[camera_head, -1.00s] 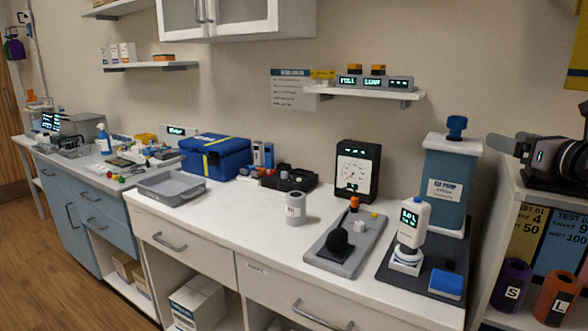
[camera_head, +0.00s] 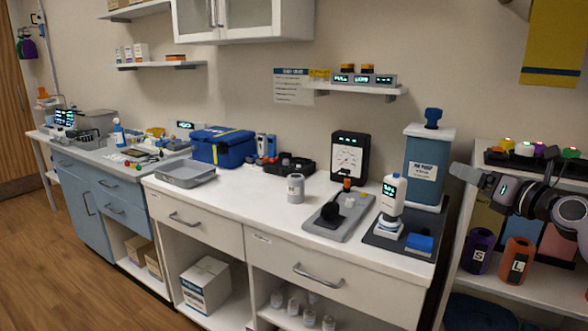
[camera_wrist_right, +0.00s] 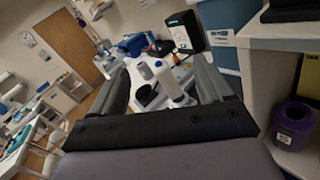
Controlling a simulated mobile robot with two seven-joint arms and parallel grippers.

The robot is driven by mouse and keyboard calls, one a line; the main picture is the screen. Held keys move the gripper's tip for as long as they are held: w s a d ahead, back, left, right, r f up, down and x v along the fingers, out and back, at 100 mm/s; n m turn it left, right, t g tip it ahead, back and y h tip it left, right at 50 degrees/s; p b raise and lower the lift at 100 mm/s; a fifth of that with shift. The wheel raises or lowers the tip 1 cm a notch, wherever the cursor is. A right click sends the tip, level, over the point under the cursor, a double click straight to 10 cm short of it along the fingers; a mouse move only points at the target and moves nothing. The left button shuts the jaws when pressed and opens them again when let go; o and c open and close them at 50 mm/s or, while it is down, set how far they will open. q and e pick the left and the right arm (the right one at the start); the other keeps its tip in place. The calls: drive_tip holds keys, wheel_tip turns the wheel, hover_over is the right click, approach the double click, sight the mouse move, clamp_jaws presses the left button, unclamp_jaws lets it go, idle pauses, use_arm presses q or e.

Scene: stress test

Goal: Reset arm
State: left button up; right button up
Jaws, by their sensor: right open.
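My right gripper (camera_head: 456,172) comes in from the right edge in the head view and points left, in front of the shelf unit and above the floor. It is apart from the counter and holds nothing. In the right wrist view its two fingers stand wide apart, with the open gap (camera_wrist_right: 160,64) between them. Through the gap the white dispenser bottle (camera_wrist_right: 168,80) shows at a distance. My left gripper is in neither view.
The white counter (camera_head: 245,192) carries a bottle with a display (camera_head: 392,195), a blue pump (camera_head: 425,168), a black gauge (camera_head: 348,158) and a blue case (camera_head: 222,147). The right shelf holds a purple cup (camera_head: 478,251) and an orange cup (camera_head: 515,261).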

drive_tip(key=s+a+f+m+p, duration=0.1)
drive_tip(key=s+a+f+m, duration=0.35)
drive_tip(key=f, duration=0.25)
drive_tip(key=s+a+f+m, duration=0.3)
drive_tip(key=a+f+m, duration=0.1)
drive_tip(key=f+m, duration=0.25)
drive_tip(key=s+a+f+m+p, duration=0.1)
drive_tip(key=s+a+f+m, duration=0.35)
drive_tip(key=f, duration=0.35)
drive_tip(key=s+a+f+m+g+h, duration=0.2)
drive_tip(key=s+f+m+g, duration=0.1)
drive_tip(key=s+f+m, duration=0.6)
drive_tip(key=s+a+f+m+g+h+p, duration=0.1)
drive_tip(key=s+a+f+m+g+h, duration=0.1)
drive_tip(key=s+f+m, duration=0.7)
drive_tip(key=s+m+g, duration=0.1)
drive_tip(key=s, duration=0.7)
drive_tip(key=shift+h, duration=0.3)
